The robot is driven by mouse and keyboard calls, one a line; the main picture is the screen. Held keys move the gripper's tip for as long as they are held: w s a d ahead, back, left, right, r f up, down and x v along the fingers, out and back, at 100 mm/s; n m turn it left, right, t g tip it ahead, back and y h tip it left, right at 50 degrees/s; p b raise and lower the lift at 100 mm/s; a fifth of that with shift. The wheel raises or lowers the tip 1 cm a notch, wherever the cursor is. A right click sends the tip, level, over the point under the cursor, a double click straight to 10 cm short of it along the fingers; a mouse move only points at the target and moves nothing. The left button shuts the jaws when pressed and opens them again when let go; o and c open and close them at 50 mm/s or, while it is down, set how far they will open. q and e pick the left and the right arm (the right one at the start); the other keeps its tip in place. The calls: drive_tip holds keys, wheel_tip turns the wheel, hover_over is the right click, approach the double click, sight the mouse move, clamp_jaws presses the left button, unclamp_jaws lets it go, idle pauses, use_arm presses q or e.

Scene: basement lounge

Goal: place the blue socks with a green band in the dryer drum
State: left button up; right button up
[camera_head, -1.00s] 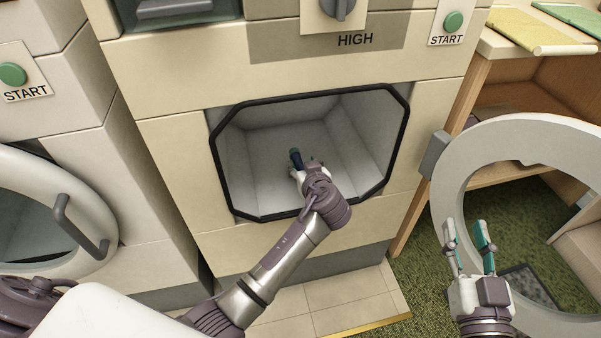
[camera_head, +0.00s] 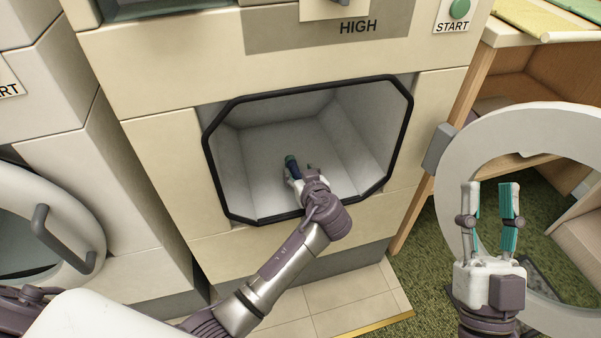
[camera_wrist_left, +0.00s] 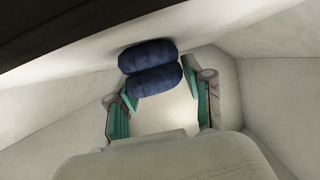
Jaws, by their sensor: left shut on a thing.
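The blue socks (camera_head: 292,169), a small dark blue roll with a green end, are inside the dryer drum (camera_head: 280,143). My left gripper (camera_head: 295,173) reaches through the drum's opening and is shut on the socks. In the left wrist view the socks (camera_wrist_left: 150,68) show as two dark blue rolls at the fingertips, close to a pale drum wall; I cannot tell if they touch it. The green band does not show there. My right gripper (camera_head: 489,190) is open and empty, in front of the round door at the right.
The dryer's round door (camera_head: 450,190) is swung open to the right. A black frame (camera_head: 207,170) edges the opening around my left arm. Another machine's round door (camera_head: 75,235) is at the left. A wooden shelf (camera_head: 500,85) stands behind the open door.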

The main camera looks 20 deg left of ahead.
use_arm(q)
drive_tip(key=o, duration=1.2)
drive_tip(key=shift+f, duration=0.1)
drive_tip(key=shift+c, duration=0.2)
